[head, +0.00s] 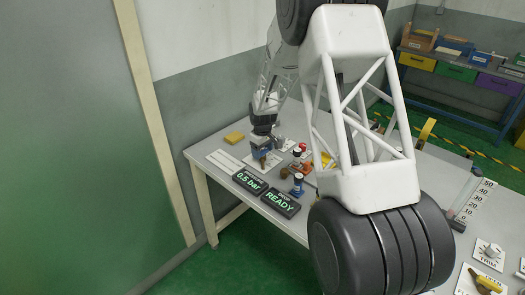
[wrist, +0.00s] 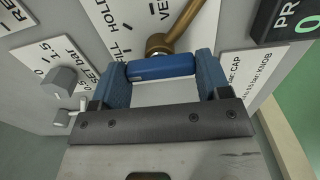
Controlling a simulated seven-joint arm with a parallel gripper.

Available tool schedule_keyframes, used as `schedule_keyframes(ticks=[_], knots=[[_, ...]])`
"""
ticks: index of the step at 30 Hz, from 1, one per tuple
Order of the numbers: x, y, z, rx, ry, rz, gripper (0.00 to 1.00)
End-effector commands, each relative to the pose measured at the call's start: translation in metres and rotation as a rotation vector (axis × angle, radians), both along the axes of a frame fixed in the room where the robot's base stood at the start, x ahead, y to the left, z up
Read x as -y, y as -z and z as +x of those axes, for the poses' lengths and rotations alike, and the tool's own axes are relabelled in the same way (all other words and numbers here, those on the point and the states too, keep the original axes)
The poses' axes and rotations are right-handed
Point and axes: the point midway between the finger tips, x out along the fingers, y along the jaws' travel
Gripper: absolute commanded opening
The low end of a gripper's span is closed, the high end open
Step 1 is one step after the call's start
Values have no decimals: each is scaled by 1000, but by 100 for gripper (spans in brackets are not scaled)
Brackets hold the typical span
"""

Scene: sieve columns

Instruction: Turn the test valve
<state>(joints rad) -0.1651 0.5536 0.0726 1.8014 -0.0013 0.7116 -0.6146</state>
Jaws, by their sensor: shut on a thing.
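The test valve shows in the wrist view as a brass body (wrist: 159,42) with a blue handle (wrist: 160,67). Beside it a white panel carries the words FILL, HOLD and VENT, partly cut off. My gripper (wrist: 163,64) has its two blue fingers shut on the ends of the blue handle. In the head view my gripper (head: 262,155) is low over the left part of the table, and the valve there is mostly hidden by it.
Two displays stand in front, one reading 0.5 bar (head: 250,181) and one reading READY (head: 281,203). A yellow block (head: 234,137) lies at the back left. A grey knob (wrist: 62,80) sits beside the pressure scale. Small fittings (head: 297,184) stand close to the right.

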Motion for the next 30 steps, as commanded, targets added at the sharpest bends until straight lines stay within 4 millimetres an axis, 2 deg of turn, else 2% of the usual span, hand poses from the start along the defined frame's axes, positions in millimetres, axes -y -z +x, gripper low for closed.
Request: schedule_keyframes(ticks=[11, 30], knots=[[0, 1, 0, -3, 121, 0, 47], [0, 0, 0, -3, 623, 2, 46]])
